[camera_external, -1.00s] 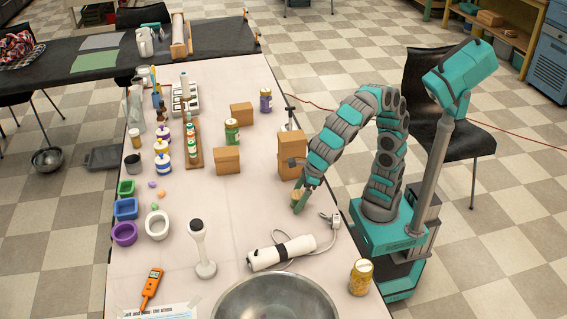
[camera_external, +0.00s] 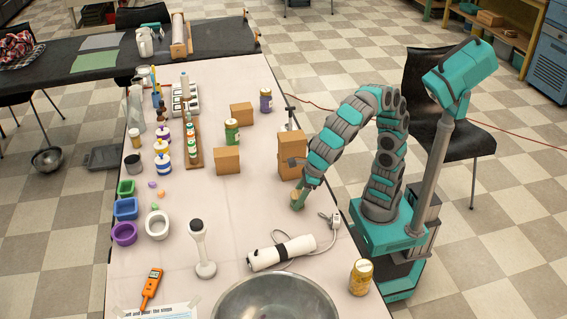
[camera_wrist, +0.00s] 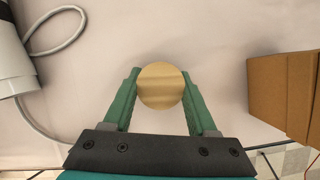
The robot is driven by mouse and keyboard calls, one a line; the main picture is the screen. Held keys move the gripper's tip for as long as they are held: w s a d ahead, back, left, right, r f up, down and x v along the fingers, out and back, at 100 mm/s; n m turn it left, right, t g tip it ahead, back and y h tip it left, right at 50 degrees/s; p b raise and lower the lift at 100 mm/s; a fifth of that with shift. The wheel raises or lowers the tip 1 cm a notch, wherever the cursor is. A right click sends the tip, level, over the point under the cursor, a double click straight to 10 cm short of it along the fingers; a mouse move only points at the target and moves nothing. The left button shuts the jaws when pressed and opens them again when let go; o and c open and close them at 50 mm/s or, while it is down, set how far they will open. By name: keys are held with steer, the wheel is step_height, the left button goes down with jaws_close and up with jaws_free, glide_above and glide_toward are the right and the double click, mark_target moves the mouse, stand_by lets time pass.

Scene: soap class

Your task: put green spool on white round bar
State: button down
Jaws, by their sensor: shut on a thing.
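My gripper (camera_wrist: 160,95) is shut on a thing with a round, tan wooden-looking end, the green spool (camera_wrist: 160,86). Its side is hidden in the wrist view. In the external view, my gripper (camera_external: 298,196) is low over the right part of the table, in front of the stacked tan boxes. Several small round pieces, white with purple, yellow or blue parts, stand in a column at the left; a blue and white one (camera_external: 163,168) is nearest. Which of them is the white round bar is too small to tell.
Stacked tan boxes (camera_external: 291,142) stand just behind my gripper. A white cylindrical tool (camera_external: 282,253) with a cord lies in front of it. A green jar (camera_external: 232,132), a lone box (camera_external: 227,161) and a wooden rack of bottles (camera_external: 193,145) stand to the left. The table's middle is clear.

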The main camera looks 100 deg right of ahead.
mark_target(296, 194)
steer(key=shift+r, duration=0.1)
steer(key=shift+r, duration=1.45)
steer(key=shift+s+r, duration=0.1)
steer(key=shift+r, duration=0.2)
steer(key=s+d+r, duration=0.1)
steer(key=s+d, duration=0.2)
steer(key=s, duration=0.4)
steer(key=s+d, duration=0.3)
steer(key=s, duration=0.5)
steer(key=s+d+r+m+g+h+b, duration=0.15)
steer(key=s+d+m, duration=0.25)
steer(key=d, duration=0.6)
steer(key=s+d+r+m+h+b, duration=0.1)
steer(key=s+d+r+m+h, duration=0.3)
steer(key=d, duration=0.6)
steer(key=w+d+f, duration=0.1)
steer(key=w+d, duration=0.1)
steer(key=w, duration=0.3)
steer(key=w+d+f+y, duration=0.1)
steer(key=w+d, duration=0.1)
steer(key=w, duration=0.3)
steer(key=w+d+f+y, duration=0.1)
steer(key=w+d+f, duration=0.1)
steer(key=w, duration=0.3)
steer(key=shift+w+m+y, duration=0.25)
steer(key=shift+w+m, duration=0.1)
steer(key=shift+m, duration=0.05)
steer(key=shift+f, duration=1.75)
